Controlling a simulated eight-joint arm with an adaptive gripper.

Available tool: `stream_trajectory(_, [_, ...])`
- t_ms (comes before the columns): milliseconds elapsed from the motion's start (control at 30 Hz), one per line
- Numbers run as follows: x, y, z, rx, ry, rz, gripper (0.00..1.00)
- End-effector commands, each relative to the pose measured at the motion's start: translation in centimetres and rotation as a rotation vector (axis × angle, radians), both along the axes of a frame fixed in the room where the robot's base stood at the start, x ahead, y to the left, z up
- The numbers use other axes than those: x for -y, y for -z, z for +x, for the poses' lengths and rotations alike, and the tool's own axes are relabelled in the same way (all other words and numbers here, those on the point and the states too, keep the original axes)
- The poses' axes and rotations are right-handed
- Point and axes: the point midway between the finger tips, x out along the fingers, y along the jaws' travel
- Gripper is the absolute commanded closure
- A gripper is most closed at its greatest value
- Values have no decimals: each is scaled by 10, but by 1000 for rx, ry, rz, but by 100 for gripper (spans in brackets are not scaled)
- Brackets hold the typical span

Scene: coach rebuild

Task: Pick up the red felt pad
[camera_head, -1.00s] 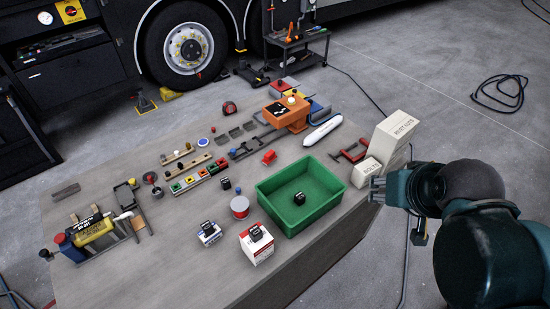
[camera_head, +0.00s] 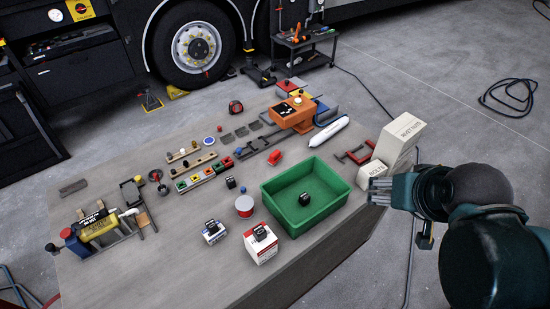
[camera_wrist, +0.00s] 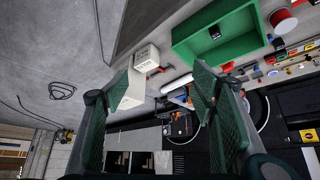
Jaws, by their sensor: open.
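A small red square (camera_head: 227,162) sits at the right end of a row of coloured square pieces on a rail, mid-table. It looks like the red felt pad, but it is too small to be sure of the material. My gripper (camera_head: 372,191) is at the table's right edge, beside the white boxes and well to the right of the red square. In the wrist view my gripper (camera_wrist: 165,90) is open, with nothing between its fingers.
A green bin (camera_head: 271,213) with a black cube (camera_head: 304,199) inside lies between my gripper and the coloured row. White boxes (camera_head: 401,138), a red clamp-like frame (camera_head: 358,153) and a red block (camera_head: 275,157) are nearby.

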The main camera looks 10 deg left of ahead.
Motion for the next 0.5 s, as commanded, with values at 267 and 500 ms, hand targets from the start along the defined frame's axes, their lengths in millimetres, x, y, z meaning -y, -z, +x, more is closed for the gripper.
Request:
stream_trajectory(267, [0, 0, 0, 0, -1, -1, 44])
stream_trajectory(500, [-4, -4, 9, -13, -21, -7, 44])
